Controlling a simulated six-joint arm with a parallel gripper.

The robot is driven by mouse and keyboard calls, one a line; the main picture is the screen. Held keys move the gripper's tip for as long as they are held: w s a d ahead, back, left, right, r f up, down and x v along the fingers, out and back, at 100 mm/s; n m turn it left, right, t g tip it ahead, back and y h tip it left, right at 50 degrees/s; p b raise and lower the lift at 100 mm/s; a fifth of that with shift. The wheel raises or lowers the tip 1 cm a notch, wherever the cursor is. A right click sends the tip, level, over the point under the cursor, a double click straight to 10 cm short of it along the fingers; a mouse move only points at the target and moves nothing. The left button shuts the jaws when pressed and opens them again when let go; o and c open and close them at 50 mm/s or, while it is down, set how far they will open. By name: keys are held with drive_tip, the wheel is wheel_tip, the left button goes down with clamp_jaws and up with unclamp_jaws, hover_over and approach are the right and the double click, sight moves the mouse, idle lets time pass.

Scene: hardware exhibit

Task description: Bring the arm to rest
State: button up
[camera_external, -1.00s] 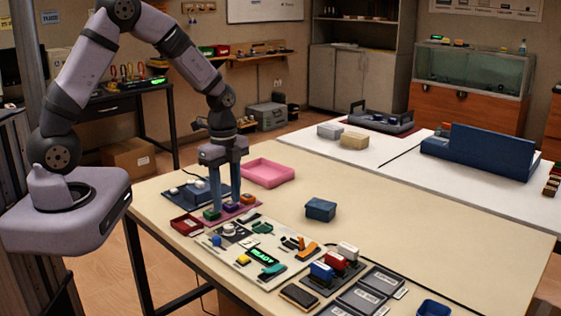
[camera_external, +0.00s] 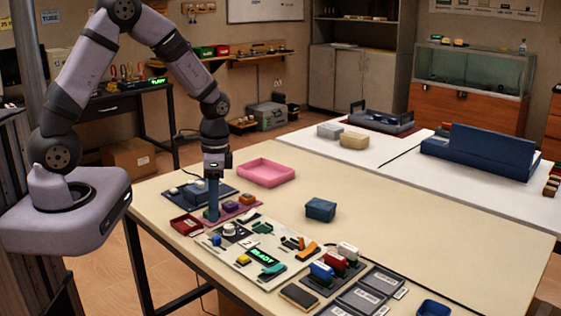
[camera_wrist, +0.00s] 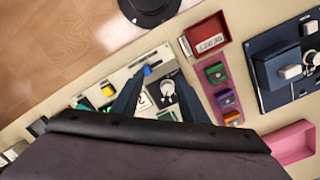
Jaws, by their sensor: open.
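My gripper (camera_external: 212,218) points straight down over the left end of the worktable, with its fingers nearly in line in the external view. In the wrist view my gripper (camera_wrist: 162,75) shows two dark blue fingers spread apart with nothing between them. The fingers are above the pale control panel (camera_wrist: 120,78), near a grey knob (camera_wrist: 167,90) and a blue lever (camera_wrist: 148,70). The height of the tips over the panel is hard to tell.
A mauve strip (camera_wrist: 212,92) with green, purple and orange blocks lies beside the gripper. A red tray (camera_external: 186,225), pink tray (camera_external: 266,172) and navy box (camera_external: 320,209) stand nearby. The panel (camera_external: 240,262) has a lit green display. The table's right middle is clear.

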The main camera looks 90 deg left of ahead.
drive_tip(key=s+d+n+g, duration=0.1)
drive_tip(key=s+d+n, duration=0.3)
drive_tip(key=s+d, duration=0.15)
drive_tip(key=d+r+m+t, duration=0.1)
drive_tip(key=d+r+m, duration=0.1)
drive_tip(key=d, duration=0.5)
drive_tip(key=d+r+m, duration=0.3)
drive_tip(key=d+r, duration=0.2)
drive_tip(key=d, duration=0.3)
drive_tip(key=shift+m+t+y, duration=0.3)
drive_tip(key=shift+t, duration=0.1)
drive_tip(key=shift+w, duration=0.1)
idle(1.5)
